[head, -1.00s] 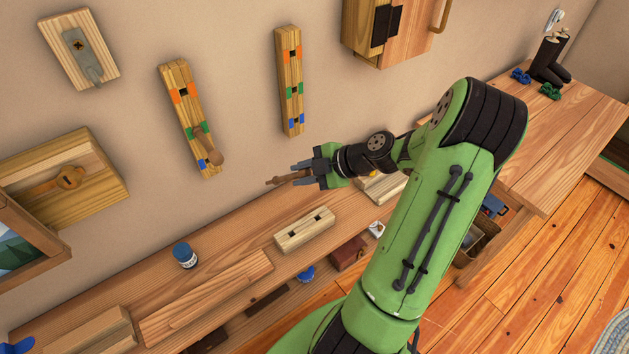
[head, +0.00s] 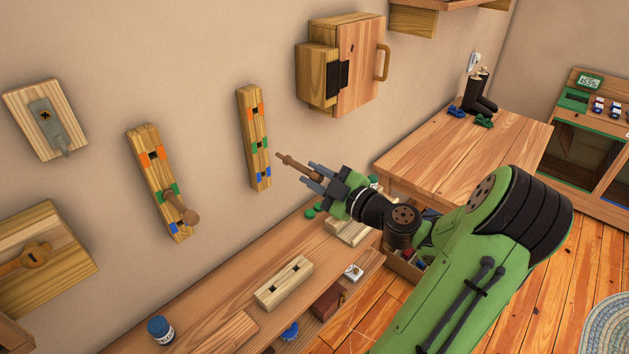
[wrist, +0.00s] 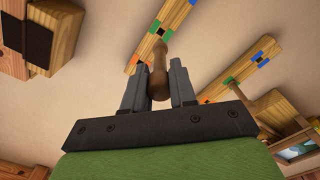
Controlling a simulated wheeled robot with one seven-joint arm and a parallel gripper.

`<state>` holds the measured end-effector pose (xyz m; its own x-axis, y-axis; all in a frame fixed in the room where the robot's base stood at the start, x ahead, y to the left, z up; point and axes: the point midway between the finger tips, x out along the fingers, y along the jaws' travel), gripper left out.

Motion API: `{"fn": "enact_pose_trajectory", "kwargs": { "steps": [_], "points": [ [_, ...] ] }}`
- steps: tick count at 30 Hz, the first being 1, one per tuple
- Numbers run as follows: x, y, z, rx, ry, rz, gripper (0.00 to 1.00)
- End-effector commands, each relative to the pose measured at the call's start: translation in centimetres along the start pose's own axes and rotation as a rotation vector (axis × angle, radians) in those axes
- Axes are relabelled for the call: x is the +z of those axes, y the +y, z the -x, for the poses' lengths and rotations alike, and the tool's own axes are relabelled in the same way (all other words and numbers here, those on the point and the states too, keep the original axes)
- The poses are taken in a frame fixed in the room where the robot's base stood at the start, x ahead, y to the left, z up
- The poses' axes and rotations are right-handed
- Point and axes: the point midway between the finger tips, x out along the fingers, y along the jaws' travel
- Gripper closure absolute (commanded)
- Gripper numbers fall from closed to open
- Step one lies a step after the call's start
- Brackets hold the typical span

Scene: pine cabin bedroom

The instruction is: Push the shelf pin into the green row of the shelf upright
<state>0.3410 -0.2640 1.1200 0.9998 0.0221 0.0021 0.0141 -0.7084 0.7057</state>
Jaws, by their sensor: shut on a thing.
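My gripper (head: 306,173) is shut on a brown wooden shelf pin (head: 289,161), whose thin end points up and left toward the wall. The pin also shows between the fingers in the wrist view (wrist: 159,75). The right shelf upright (head: 253,122) is a wooden strip on the wall with orange, green and blue rows; its green row (head: 260,145) has a dark hole and no pin. The pin tip appears apart from it, to its lower right. The left upright (head: 152,176) has another brown pin (head: 184,210) standing out at its green row.
A wooden cabinet (head: 358,75) hangs on the wall above right of my gripper. The bench (head: 215,300) below holds a wooden block with holes (head: 284,284) and a blue-lidded jar (head: 160,329). Wall plaques (head: 45,118) hang at left. The air between pin and right upright looks clear.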

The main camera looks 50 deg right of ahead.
Motion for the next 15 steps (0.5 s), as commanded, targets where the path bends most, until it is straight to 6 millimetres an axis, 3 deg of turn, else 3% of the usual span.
{"fn": "enact_pose_trajectory", "kwargs": {
  "steps": [9,15],
  "points": [
    [0.0,-0.3,-3.8,-0.004,0.004,0.003,1.00],
    [0.1,-0.2,-5.1,-0.003,0.002,0.000,1.00]
  ]
}}
